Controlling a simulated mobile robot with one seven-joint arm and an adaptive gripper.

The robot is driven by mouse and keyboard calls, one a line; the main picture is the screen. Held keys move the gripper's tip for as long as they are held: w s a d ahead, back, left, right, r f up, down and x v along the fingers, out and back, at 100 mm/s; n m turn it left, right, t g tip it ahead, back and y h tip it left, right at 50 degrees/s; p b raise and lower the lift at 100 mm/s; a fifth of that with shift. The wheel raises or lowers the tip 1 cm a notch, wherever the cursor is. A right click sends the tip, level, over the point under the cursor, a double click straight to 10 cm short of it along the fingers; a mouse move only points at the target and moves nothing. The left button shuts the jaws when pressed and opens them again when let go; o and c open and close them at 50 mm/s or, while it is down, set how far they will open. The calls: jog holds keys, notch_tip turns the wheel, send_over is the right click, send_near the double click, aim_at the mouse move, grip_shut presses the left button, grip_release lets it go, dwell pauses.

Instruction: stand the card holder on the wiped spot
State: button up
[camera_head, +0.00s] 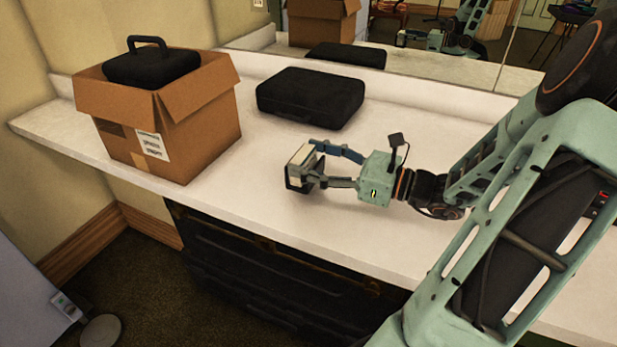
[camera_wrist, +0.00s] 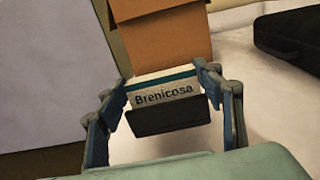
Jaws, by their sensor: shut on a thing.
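The card holder (camera_head: 294,181) is a small black stand with pale cards in it, at the middle of the white counter (camera_head: 232,228) in the head view. In the wrist view the card holder (camera_wrist: 168,118) shows its black front, with a white card reading "Brenicosa" above it. My gripper (camera_head: 317,165) is shut on it, one finger on each side, also in the wrist view (camera_wrist: 163,84). The holder looks close to upright. I cannot tell whether its base touches the counter. I cannot make out a distinct wiped spot on the counter.
An open cardboard box (camera_head: 190,128) with a black case (camera_head: 150,67) in it stands at left. Another black case (camera_head: 311,97) lies flat behind my gripper. A mirror (camera_head: 470,50) runs along the back. Counter between box and gripper is clear; dark drawers (camera_head: 270,262) lie below its front edge.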

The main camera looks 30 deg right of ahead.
jog(key=shift+w+a+f, duration=0.1)
jog(key=shift+w+f, duration=0.15)
jog(key=shift+f, duration=0.15)
notch_tip(320, 180, down, 3)
jog(key=shift+w+f+b, duration=0.1)
jog(key=shift+f+b, duration=0.05)
jog(key=shift+b, duration=1.05)
jog(key=o, duration=1.2)
jog(key=shift+o, duration=0.2)
jog(key=p+v, duration=0.3)
jog(key=v, duration=0.9)
